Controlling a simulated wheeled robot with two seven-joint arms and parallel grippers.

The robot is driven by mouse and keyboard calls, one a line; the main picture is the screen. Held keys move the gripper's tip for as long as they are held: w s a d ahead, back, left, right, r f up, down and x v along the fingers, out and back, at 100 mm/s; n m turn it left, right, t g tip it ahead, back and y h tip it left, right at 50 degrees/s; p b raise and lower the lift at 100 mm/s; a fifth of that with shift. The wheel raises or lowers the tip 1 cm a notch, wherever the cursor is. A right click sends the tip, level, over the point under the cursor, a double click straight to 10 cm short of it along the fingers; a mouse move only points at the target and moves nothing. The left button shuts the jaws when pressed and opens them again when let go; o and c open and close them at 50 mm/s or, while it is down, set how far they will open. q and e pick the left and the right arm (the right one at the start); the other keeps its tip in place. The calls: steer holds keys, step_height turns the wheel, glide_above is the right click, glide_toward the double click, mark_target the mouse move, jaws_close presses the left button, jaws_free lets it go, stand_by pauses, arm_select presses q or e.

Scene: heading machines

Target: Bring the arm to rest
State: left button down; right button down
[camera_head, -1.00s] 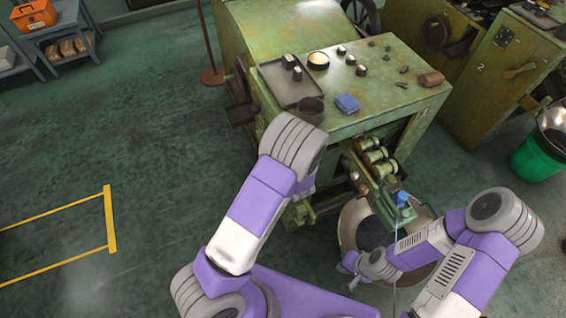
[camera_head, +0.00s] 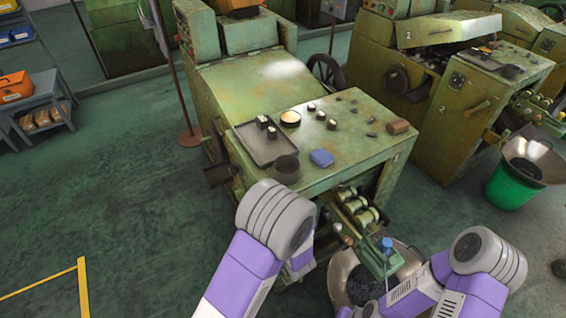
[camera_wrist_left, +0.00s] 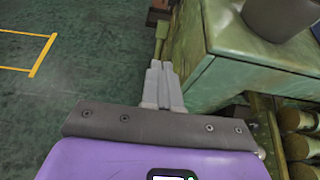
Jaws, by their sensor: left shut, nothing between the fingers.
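My left arm rises from the bottom middle of the head view, beside the front left of the green heading machine (camera_head: 345,175). Its gripper is hidden there behind the arm. In the left wrist view my left gripper (camera_wrist_left: 160,75) has its fingers together, empty, over the green floor beside the machine's table corner (camera_wrist_left: 225,85). My right arm bends in from the lower right of the head view, in front of the machine. Its gripper (camera_head: 346,311) shows only as a small piece at the bottom edge, so its fingers cannot be made out.
A grey tray (camera_head: 250,150), a dark cup (camera_head: 286,168) and a blue block (camera_head: 321,157) are on the machine top. A metal bowl (camera_head: 336,285) is below its front. A green bin (camera_head: 510,187) stands right, a red-brown post (camera_head: 172,70) left.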

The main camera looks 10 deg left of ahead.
arm_select(q)
steer(key=s+a+f+n+g+h, duration=0.25)
steer(key=s+f+n+g, duration=0.55)
steer(key=s+f, duration=0.5)
steer(key=s+d+f+n+g+h+b, duration=0.1)
steer(key=s+d+f+n+g+h, duration=0.15)
steer(key=s, duration=0.25)
steer(key=s+d+f+n+g+h+b, duration=0.1)
steer(key=s+d+f+n+g+h, duration=0.15)
steer(key=s+d+n, duration=0.2)
steer(key=w+d+n+t+h, duration=0.1)
steer(key=n, duration=0.4)
steer(key=w+d+f+n+t+h, duration=0.1)
steer(key=n+t+h, duration=0.1)
steer(key=n, duration=0.3)
steer(key=w+d+f+n+t+h, duration=0.1)
steer(key=n+h, duration=0.1)
steer(key=n, duration=0.3)
steer(key=shift+w+d+h+b, duration=0.25)
steer(key=shift+d+b, duration=0.1)
steer(key=shift+b, duration=0.05)
